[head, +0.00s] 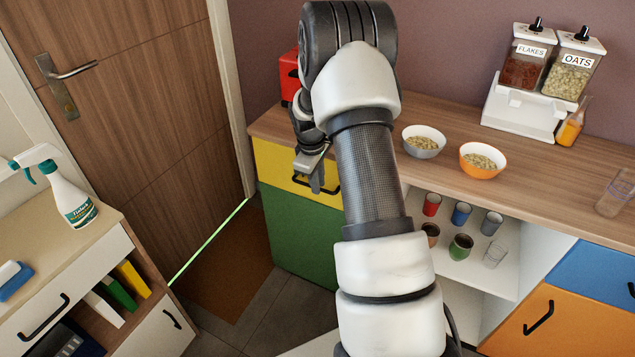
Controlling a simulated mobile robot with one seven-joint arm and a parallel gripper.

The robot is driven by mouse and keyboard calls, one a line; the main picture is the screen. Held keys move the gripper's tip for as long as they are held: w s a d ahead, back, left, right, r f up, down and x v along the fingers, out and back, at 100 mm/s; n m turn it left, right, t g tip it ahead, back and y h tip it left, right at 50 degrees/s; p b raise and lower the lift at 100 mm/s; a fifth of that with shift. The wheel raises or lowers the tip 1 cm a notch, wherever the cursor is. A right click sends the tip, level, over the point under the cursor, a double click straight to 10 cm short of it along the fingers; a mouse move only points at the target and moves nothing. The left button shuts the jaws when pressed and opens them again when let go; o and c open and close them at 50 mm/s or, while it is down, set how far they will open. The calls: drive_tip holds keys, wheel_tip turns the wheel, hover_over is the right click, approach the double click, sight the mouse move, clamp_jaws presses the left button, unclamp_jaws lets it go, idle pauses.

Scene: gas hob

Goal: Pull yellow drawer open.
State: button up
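The yellow drawer (272,163) is at the left end of the wooden counter, above a green cabinet door. Its front looks flush with the door, so it appears shut. Its black bar handle (331,189) is partly hidden behind my gripper (316,182). My gripper is in front of the drawer at the handle, with its fingers pointing down. I cannot tell whether the fingers touch or surround the handle, or how far apart they are. My arm hides the right end of the drawer.
A red appliance (290,80) stands on the counter above the drawer, partly behind my arm. Bowls (424,142) and cereal dispensers (540,85) are to the right. Open shelves hold cups (461,246).

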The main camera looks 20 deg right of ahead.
clamp_jaws()
drive_tip(key=shift+s+a, duration=0.1)
drive_tip(key=shift+a, duration=0.05)
drive_tip(key=s+a+b, duration=0.2)
drive_tip(key=s+a, duration=1.2)
drive_tip(key=a, duration=0.4)
drive_tip(key=shift+s+a, duration=0.3)
drive_tip(key=shift+a, duration=0.05)
drive_tip(key=shift+o, duration=2.2)
unclamp_jaws()
wheel_tip(320, 180, up, 17)
drive_tip(key=s+a+p, duration=0.2)
drive_tip(key=p, duration=0.2)
drive_tip(key=shift+a, duration=0.35)
drive_tip(key=shift+s, duration=0.1)
